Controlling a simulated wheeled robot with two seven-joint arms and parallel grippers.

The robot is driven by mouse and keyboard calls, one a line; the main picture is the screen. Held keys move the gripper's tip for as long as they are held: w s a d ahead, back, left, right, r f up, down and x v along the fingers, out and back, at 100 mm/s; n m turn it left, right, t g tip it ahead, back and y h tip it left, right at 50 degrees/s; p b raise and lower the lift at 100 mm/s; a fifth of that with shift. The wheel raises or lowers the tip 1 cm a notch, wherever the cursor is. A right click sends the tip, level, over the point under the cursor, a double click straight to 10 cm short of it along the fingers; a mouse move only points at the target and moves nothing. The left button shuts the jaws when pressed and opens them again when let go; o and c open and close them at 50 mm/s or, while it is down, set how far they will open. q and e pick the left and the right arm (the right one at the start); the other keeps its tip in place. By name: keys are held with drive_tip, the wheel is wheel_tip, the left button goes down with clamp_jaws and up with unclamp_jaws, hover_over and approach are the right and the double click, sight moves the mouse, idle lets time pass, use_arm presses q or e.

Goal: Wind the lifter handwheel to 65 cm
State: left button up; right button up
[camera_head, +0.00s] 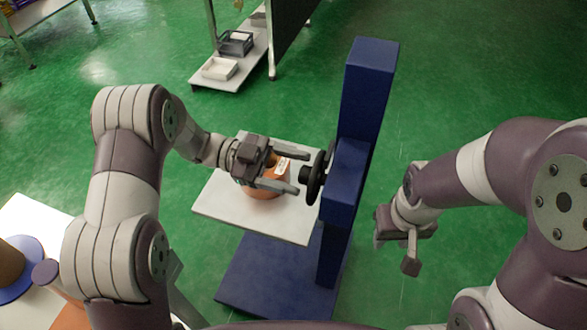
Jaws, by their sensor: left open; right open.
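The lifter is a blue column (365,95) on a blue base (265,280), with a white platform (225,205) on its left side. A black handwheel (318,178) with a dark hub knob is mounted on the column's left face. My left gripper (298,172) is open above the platform, its two fingers pointing right toward the handwheel. The fingertips are close to the wheel; I cannot tell whether they touch it. My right gripper (402,245) is open and empty, right of the column and apart from it. No height scale can be read.
An orange-brown cylinder (265,190) with a white label stands on the platform, partly hidden under my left gripper. A cart (255,65) with bins stands at the back. A white table (35,220) with a blue disc is at left. Green floor is free at right.

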use_arm(q)
drive_tip(key=shift+s+d, duration=0.1)
drive_tip(key=shift+d, duration=0.15)
drive_tip(key=c, duration=1.1)
drive_tip(key=shift+o, duration=0.2)
drive_tip(key=shift+r+p, duration=0.15)
drive_tip(key=shift+p, duration=0.25)
drive_tip(key=n+p, duration=0.4)
drive_tip(key=p, duration=0.2)
drive_tip(key=shift+r+n, duration=0.1)
drive_tip(key=shift+n, duration=0.2)
drive_tip(key=shift+f, duration=0.3)
